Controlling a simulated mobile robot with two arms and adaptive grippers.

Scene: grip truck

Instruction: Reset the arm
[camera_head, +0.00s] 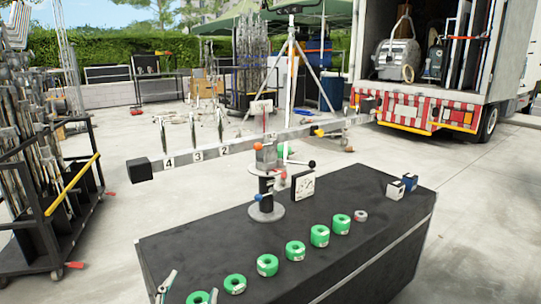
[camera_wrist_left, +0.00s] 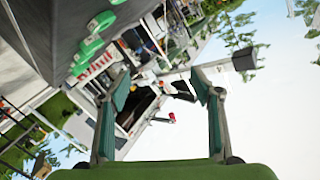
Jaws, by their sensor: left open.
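My left gripper (camera_head: 190,284) shows only its fingertips at the bottom left of the head view, by the near edge of the black case (camera_head: 380,270). In the left wrist view (camera_wrist_left: 162,84) its two fingers stand wide apart with nothing between them. A long grey beam (camera_head: 240,146) marked 4, 3, 2 crosses above the case on a stand with a round base (camera_head: 266,212). Its left end carries a black block (camera_head: 140,170), lower in the picture than the right end. The beam also shows beyond my fingers in the wrist view (camera_wrist_left: 182,75). My right gripper is not in view.
A rack of stands (camera_head: 45,190) is at left, a truck (camera_head: 430,111) at back right. Open paving lies between.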

